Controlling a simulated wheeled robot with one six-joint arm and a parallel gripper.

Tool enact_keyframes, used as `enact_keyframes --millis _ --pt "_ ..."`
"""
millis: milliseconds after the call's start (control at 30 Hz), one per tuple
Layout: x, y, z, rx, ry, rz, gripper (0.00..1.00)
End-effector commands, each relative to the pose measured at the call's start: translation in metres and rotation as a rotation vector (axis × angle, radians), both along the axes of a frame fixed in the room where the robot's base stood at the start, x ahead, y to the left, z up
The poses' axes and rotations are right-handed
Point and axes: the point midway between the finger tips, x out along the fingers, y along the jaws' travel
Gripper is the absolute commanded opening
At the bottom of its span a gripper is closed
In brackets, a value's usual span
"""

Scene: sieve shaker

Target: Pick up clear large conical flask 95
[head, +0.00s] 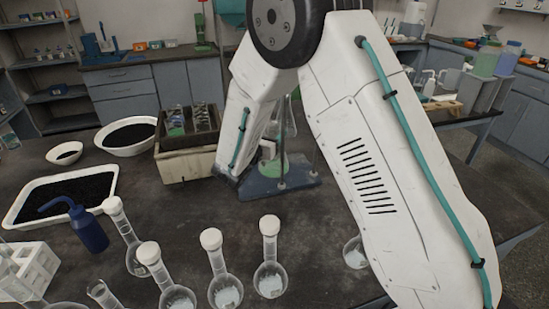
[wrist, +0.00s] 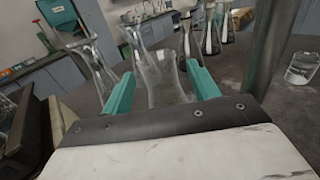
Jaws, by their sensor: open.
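In the wrist view my gripper (wrist: 160,70) is open, with its two teal fingers spread. A clear conical flask (wrist: 163,82) stands between and just beyond the fingers; I cannot tell whether they touch it. Another clear conical flask (wrist: 93,68) stands to the left of the left finger. No label is readable, so I cannot tell which flask is number 95. In the head view my arm hides the gripper and most of the glass behind it.
A grey post stands close at the right in the wrist view, with a beaker (wrist: 302,68) beyond it. More flasks (wrist: 190,42) stand behind. In the head view, a blue-based stand (head: 290,187), a box (head: 185,163) and volumetric flasks (head: 270,275) crowd the bench.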

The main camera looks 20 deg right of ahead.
Motion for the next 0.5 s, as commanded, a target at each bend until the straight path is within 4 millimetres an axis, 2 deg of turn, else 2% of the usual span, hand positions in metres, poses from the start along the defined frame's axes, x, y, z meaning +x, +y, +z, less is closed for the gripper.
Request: enact_keyframes --millis 200,467,500 --pt "0.024 -0.025 0.0 0.0 0.0 -0.003 0.6" --pt "0.027 -0.028 0.001 0.001 0.001 -0.001 0.6" --pt "0.027 -0.028 0.001 0.001 0.001 -0.001 0.49"
